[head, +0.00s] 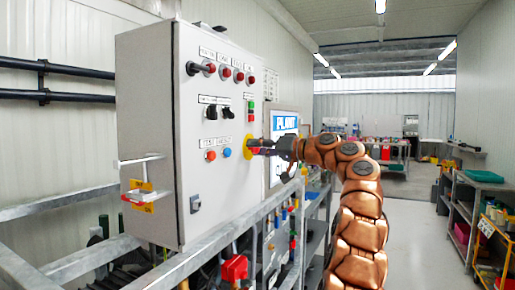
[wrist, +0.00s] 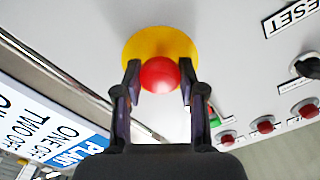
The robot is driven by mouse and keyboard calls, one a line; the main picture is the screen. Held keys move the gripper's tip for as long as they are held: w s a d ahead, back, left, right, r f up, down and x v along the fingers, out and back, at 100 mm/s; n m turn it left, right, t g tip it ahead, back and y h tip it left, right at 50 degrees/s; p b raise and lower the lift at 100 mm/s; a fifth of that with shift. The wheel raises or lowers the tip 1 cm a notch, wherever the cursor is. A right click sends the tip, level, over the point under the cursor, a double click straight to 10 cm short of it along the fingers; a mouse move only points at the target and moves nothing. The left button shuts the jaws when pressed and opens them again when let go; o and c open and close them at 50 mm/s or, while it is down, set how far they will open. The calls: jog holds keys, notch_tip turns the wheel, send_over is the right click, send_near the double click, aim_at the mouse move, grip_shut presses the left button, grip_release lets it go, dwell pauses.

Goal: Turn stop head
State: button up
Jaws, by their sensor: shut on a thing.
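The stop head is a round red knob (wrist: 160,75) on a yellow disc (wrist: 150,44), fixed to the panel face, in the upper middle of the wrist view. My gripper (wrist: 160,80) has one finger on each side of the red knob and is shut on it. In the head view my gripper (head: 258,147) reaches the right part of the grey control box (head: 150,130) at the yellow disc (head: 248,147). The knob is mostly hidden there by the fingers.
Red lamps (head: 225,72), black switches (head: 227,112) and coloured buttons (head: 227,153) sit left of the stop head. A PLANT screen (head: 285,123) is right beside it. A metal rail (head: 215,255) runs below. Clear floor (head: 410,240) lies to the right, before a shelf cart (head: 470,195).

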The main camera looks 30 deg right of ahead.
jog(key=o, duration=1.2)
jog(key=shift+c, duration=0.2)
jog(key=v, duration=1.2)
